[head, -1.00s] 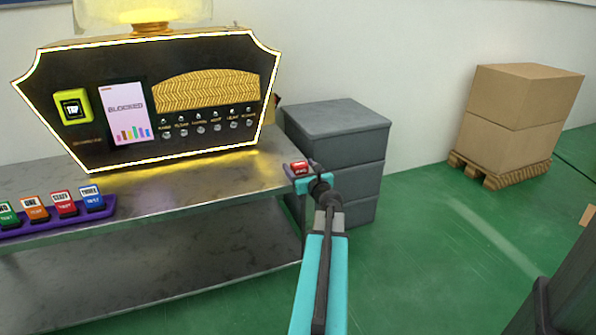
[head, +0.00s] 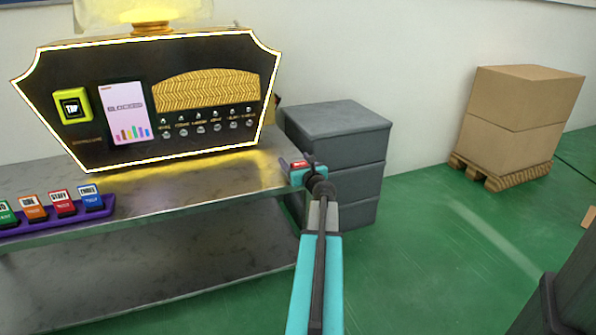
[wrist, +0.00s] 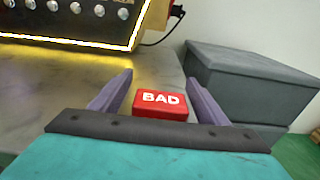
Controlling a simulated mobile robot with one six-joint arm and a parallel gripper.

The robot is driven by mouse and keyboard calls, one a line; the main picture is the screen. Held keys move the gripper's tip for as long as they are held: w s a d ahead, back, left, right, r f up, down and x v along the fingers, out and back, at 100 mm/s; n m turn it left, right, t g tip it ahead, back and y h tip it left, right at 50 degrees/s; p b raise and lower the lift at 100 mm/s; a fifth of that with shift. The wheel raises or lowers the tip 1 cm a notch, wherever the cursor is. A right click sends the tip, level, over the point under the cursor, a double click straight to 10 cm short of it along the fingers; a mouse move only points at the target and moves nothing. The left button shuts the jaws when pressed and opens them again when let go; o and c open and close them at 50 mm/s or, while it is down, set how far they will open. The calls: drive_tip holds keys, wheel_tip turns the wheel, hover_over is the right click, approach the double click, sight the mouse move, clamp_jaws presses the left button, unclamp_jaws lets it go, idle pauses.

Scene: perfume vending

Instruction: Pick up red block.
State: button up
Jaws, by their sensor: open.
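A red block (wrist: 160,104) marked "BAD" lies on the metal table near its right end. It also shows in the head view (head: 299,165), partly covered by my gripper. My gripper (wrist: 161,88) is open, with one purple finger on each side of the red block. The block sits between the fingers, closer to the right one, and I cannot tell whether either finger touches it. Another red block (head: 64,203), marked "STAFF", stands in a purple rack at the table's left front.
A lit black perfume machine (head: 205,62) stands at the back of the table (head: 170,195). Grey stacked boxes (head: 340,125) stand just past the table's right end. Cardboard boxes on a pallet (head: 515,120) stand far right. The green floor between is mostly free.

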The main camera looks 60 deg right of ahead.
drive_tip(key=c, duration=1.1)
drive_tip(key=shift+r, duration=0.1)
drive_tip(key=shift+c, duration=0.2)
drive_tip(key=shift+r+p, duration=1.05)
drive_tip(key=shift+r, duration=0.65)
drive_tip(key=p+v, duration=1)
drive_tip(key=v, duration=0.3)
drive_tip(key=shift+s+r, duration=0.3)
drive_tip(key=shift+r, duration=0.1)
drive_tip(key=p+v, duration=0.2)
drive_tip(key=p, duration=0.5)
drive_tip(key=shift+p, duration=0.4)
drive_tip(key=shift+s+a+f+p, duration=0.15)
drive_tip(key=shift+a+p, duration=0.1)
drive_tip(key=shift+p, duration=0.4)
